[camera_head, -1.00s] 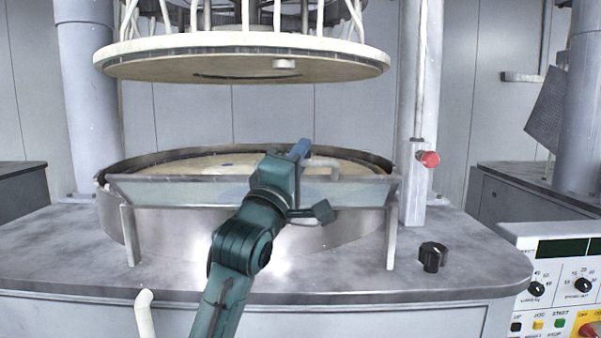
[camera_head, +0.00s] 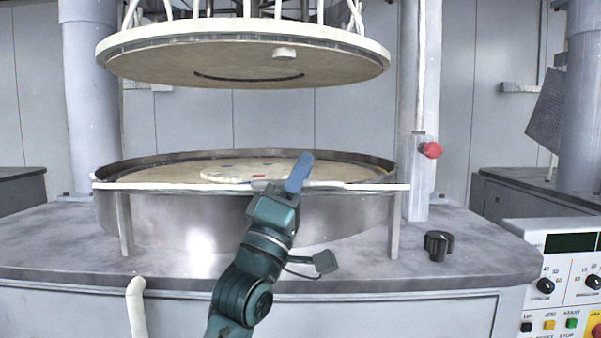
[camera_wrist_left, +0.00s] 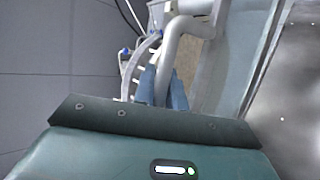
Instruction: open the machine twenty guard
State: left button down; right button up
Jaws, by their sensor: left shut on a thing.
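The guard (camera_head: 370,187) of the machine in front of me is a clear panel with pale edges. It shows almost edge-on as a thin, level strip across the front of the round platen tub (camera_head: 330,215), on two short posts. My left gripper (camera_head: 299,172) is at the middle of this strip. In the left wrist view, its blue fingers (camera_wrist_left: 163,90) are shut on a bent grey handle (camera_wrist_left: 185,30), beside the clear guard panel (camera_wrist_left: 248,50). In the head view the gripper hides the handle. My right gripper is not in view. No machine number is readable.
A large round upper plate (camera_head: 245,60) hangs above the tub with a clear gap between. A red button (camera_head: 431,150) is on the right column. A black knob (camera_head: 438,245) stands on the deck, and a control panel (camera_head: 565,270) is at the lower right.

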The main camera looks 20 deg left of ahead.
pick_arm(q)
jog(key=shift+s+d+r, duration=0.1)
jog(key=shift+s, duration=0.05)
jog(key=c, duration=1.5)
grip_release()
jog(key=shift+o, duration=0.2)
jog(key=b+v, duration=0.1)
jog(key=v, duration=1.2)
